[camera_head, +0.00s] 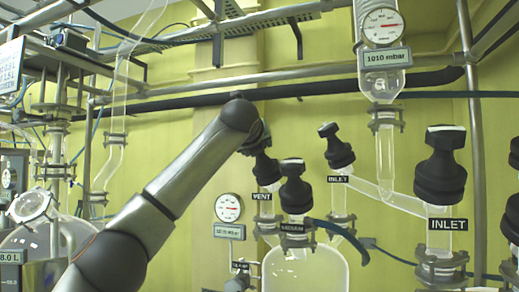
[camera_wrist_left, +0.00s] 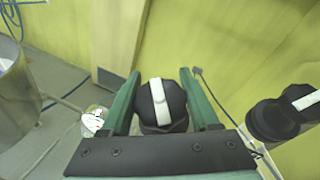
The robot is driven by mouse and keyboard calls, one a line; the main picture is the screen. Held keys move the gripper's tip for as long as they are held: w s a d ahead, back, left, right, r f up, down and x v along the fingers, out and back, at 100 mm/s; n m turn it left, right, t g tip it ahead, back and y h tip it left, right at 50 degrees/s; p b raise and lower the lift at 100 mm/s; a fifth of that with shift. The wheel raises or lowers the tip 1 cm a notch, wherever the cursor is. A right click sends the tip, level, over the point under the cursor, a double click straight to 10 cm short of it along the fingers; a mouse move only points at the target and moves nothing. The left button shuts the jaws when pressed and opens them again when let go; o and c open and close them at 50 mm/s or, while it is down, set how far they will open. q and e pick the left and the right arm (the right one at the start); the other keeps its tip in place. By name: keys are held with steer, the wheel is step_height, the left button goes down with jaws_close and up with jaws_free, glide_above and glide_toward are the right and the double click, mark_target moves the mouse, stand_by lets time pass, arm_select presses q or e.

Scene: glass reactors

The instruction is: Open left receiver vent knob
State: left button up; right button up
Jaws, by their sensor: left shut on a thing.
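The black vent knob (camera_head: 265,168) sits on a glass neck above the VENT label (camera_head: 262,197), at the left of the receiver's knobs. In the left wrist view the vent knob (camera_wrist_left: 162,105) lies between the two green fingers, its white stripe running nearly up and down the picture. My left gripper (camera_wrist_left: 161,88) is shut on this knob. In the head view my left arm reaches in from the lower left and ends just above the knob; the fingers are hard to make out there. My right gripper is in neither view.
The vacuum knob (camera_head: 296,188) stands close to the right of the vent knob. Further right are two inlet knobs, a smaller one (camera_head: 335,147) and a large one (camera_head: 441,170). The receiver glass (camera_head: 305,270) is below. A pressure gauge (camera_head: 229,207) hangs left of the vent neck.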

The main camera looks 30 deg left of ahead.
arm_select(q)
steer(key=shift+s+a+r+n+g+y+p, duration=0.1)
steer(key=shift+r+n+g+y+p, duration=0.1)
steer(key=shift+n+g+y+p, duration=0.75)
steer(key=shift+s+a+n+g+y+p, duration=0.1)
steer(key=shift+n+g+y+p, duration=0.15)
steer(key=shift+n+g+p, duration=0.6)
steer(key=n+p, duration=0.1)
steer(key=n+g+p, duration=0.1)
steer(key=shift+s+a+f+n+g+y, duration=0.2)
steer(key=shift+f+n+g+y, duration=0.1)
steer(key=shift+y, duration=0.1)
steer(key=shift+f+n+g+p, duration=0.1)
steer(key=shift+n+g+p, duration=0.2)
steer(key=shift+n+g, duration=0.1)
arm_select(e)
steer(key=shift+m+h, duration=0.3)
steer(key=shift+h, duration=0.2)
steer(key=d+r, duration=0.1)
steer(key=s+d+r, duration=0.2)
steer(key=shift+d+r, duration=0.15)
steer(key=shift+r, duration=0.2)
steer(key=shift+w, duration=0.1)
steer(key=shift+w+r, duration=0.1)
arm_select(q)
steer(key=o, duration=1.4)
steer(key=shift+f, duration=0.15)
steer(key=shift+s, duration=0.1)
